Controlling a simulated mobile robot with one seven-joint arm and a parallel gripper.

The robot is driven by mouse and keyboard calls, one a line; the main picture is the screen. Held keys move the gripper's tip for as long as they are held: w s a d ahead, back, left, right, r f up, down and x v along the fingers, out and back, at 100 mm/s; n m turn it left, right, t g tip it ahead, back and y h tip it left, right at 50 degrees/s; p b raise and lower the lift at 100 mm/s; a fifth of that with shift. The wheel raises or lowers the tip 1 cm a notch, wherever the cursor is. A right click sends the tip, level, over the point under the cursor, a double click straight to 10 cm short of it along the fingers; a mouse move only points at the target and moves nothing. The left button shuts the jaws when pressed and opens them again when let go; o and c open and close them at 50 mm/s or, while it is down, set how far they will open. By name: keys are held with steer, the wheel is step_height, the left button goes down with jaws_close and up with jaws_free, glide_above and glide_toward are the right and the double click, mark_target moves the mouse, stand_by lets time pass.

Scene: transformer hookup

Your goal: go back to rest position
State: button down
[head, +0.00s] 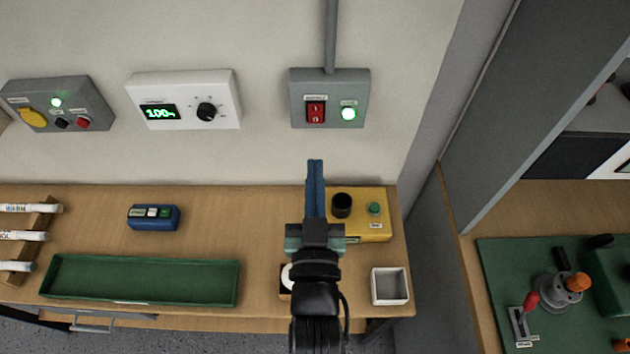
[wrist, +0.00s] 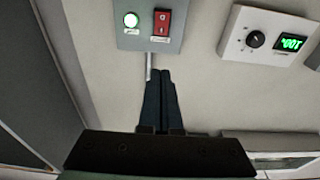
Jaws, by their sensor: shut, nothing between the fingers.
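My gripper (head: 315,164) is in the middle of the head view, raised in front of the wall above the right part of the workbench. Its two blue fingers lie together, shut and empty. In the wrist view the shut fingers (wrist: 161,74) point toward the grey switch box (wrist: 150,22), just below it in the head view. That box (head: 330,81) has a red rocker switch (head: 316,112) and a lit green lamp (head: 348,114). My arm hides part of the bench and part of a round white thing on a dark base.
A yellow box (head: 370,228) with a black knob and green button stands beside my gripper. A white square tray (head: 389,300), green tray (head: 140,299) and blue device (head: 153,217) are on the bench (head: 240,220). A grey partition (head: 440,240) stands at the right.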

steer(key=shift+s, duration=0.4)
steer(key=shift+s, duration=0.1)
steer(key=w+r+t, duration=0.2)
steer(key=r, duration=0.9)
steer(key=w+r+t, duration=0.1)
steer(key=w+r, duration=0.1)
steer(key=r, duration=0.9)
steer(key=s+r+t, duration=0.2)
steer(key=s+r, duration=0.3)
steer(key=r, duration=0.7)
steer(key=s+r+t, duration=0.3)
steer(key=s+r, duration=0.1)
steer(key=r, duration=0.9)
steer(key=shift+s, duration=0.35)
